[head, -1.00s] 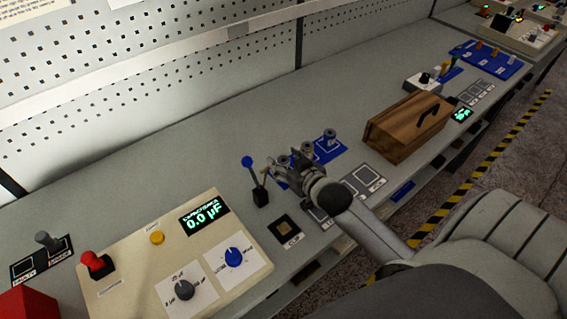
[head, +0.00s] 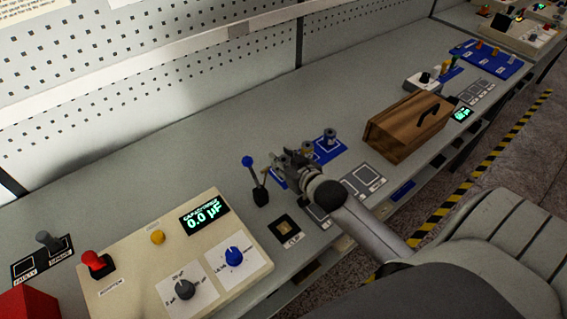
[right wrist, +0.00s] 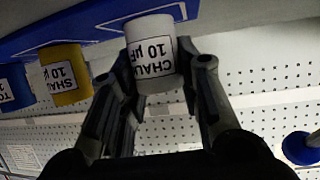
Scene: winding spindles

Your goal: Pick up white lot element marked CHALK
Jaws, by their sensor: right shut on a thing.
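The white element marked CHALK (right wrist: 152,62) shows in the right wrist view, upside down, with "10 µF" and part of its name readable. My right gripper (right wrist: 158,75) is shut on it, one finger on each side. The element is at the blue strip (right wrist: 70,22); I cannot tell if it is lifted. In the head view my right gripper (head: 284,166) is over the near end of the blue strip (head: 325,156) and hides the white element. My left gripper is not in view.
A yellow element (right wrist: 60,74) and a blue element (right wrist: 14,86) stand beside the white one. A blue-knobbed lever (head: 249,163) is close left of my gripper. The capacitance meter (head: 165,262) is at front left, a wooden box (head: 405,130) to the right.

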